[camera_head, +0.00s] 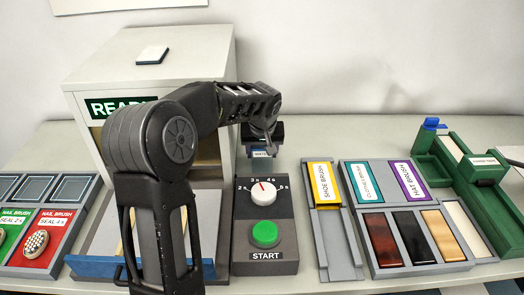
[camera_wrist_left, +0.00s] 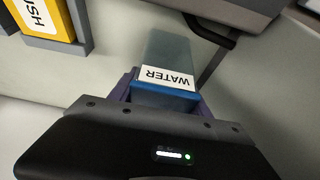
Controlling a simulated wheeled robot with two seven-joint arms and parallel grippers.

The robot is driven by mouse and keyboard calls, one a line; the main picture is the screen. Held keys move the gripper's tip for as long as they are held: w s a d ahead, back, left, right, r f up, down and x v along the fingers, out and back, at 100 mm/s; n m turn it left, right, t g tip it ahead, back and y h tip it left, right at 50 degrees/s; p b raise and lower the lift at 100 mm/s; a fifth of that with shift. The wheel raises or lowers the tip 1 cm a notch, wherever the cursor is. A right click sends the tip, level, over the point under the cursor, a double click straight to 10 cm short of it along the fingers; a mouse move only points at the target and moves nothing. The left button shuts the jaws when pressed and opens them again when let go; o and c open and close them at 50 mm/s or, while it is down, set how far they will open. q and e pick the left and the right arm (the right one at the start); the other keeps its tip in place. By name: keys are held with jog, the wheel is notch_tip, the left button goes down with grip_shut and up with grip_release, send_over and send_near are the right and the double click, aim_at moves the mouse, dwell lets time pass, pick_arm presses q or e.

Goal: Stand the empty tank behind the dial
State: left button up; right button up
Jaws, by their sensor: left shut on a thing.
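The water tank (camera_wrist_left: 175,62) is a grey, see-through block with a blue end and a white WATER label. My left gripper (camera_head: 264,132) is shut on its blue end. In the head view the tank's label (camera_head: 262,154) shows just below the gripper, behind the dial box (camera_head: 285,222). The dial (camera_head: 263,192) is a white knob with a red pointer, above a green START button. My right gripper is not in view.
A tray of brush blocks (camera_head: 400,215) and a green fixture (camera_head: 470,170) lie further right.

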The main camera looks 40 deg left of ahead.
pick_arm(q)
jog(key=shift+f, duration=0.2)
jog(key=o, duration=1.4)
jog(key=shift+r, duration=0.1)
jog(key=shift+r, duration=0.1)
jog(key=v, duration=1.2)
jog(key=shift+b, duration=0.4)
